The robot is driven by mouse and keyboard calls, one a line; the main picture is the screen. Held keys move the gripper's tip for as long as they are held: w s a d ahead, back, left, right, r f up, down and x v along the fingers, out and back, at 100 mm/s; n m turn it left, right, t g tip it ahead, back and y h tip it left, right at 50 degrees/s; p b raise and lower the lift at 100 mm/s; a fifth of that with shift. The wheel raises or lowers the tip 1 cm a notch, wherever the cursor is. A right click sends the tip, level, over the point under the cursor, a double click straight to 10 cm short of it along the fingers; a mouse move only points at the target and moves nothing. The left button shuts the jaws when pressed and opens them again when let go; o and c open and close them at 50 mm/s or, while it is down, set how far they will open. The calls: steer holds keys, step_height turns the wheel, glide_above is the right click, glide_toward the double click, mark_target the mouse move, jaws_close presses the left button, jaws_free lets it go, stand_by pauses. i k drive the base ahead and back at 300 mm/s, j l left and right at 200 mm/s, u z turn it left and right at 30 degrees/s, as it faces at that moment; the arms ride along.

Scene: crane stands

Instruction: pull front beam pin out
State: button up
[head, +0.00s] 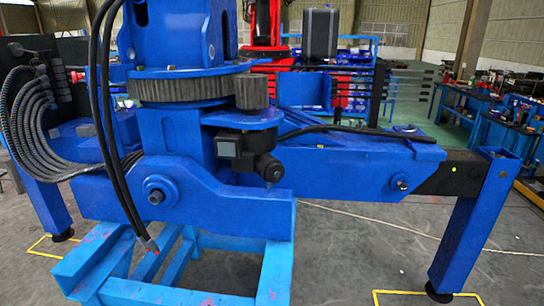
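A blue crane base with a long blue beam (340,172) reaches to the right. A small silver pin end (401,184) shows on the near side of the beam, close to its right end, and appears seated in it. A black inner beam (450,178) extends from there to a blue leg (472,222). A larger round pin or bolt (156,196) sits in the near face of the base at left. I cannot tell for certain which is the front beam pin. My gripper is not in view.
A light blue stand (185,285) is under the base. Yellow floor marks (420,293) surround the right foot. Blue workbenches (490,130) stand behind at right. Floor below the beam is clear.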

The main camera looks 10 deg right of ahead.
mark_target(403, 187)
steer(key=z, duration=1.25)
steer(key=u, duration=1.5)
steer(key=z, duration=1.5)
steer(key=i+l+u, duration=0.2)
steer(key=u, duration=0.25)
steer(key=i+l+u, duration=0.25)
steer(key=u, duration=0.2)
steer(key=i+l+u, duration=0.15)
steer(key=l+u, duration=0.25)
steer(key=i+l+u, duration=0.1)
steer(key=l+u, duration=0.8)
